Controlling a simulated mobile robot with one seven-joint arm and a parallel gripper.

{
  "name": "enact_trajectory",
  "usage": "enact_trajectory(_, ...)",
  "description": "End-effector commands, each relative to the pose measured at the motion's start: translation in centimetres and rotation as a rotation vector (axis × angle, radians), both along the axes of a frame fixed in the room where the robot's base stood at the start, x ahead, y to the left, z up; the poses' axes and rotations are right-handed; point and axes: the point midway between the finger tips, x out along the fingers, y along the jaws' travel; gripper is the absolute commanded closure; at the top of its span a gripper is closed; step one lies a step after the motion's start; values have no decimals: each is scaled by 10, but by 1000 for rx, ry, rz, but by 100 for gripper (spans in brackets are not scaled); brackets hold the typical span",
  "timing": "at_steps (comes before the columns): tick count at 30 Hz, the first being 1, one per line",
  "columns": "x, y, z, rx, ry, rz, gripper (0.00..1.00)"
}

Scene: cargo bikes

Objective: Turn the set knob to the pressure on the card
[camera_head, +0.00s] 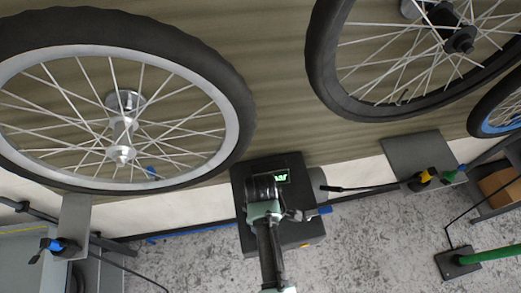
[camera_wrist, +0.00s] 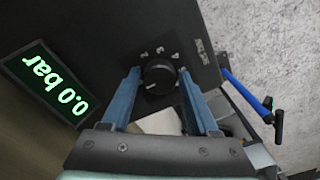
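The set knob (camera_wrist: 158,78) is a black round dial with a pale pointer mark, on the dark face of the pump box (camera_wrist: 165,25). In the head view my arm covers the knob. I cannot make out a pressure card in either view.
Two large bike wheels (camera_head: 235,105) (camera_head: 325,70) hang above the box (camera_head: 240,190). A blue-handled lever (camera_wrist: 245,92) is right of my gripper. The speckled floor (camera_head: 370,240) looks mostly clear.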

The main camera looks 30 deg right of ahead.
Motion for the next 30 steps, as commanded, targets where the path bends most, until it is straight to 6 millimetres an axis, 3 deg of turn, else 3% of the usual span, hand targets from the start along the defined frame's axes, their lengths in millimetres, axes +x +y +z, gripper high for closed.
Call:
enact_trajectory(1,0,0,0,0,0,0,50)
enact_trajectory(9,0,0,0,0,0,0,98)
enact_trajectory(20,0,0,1,1,1,-42,100)
enact_trajectory(30,1,1,3,2,1,-270,100)
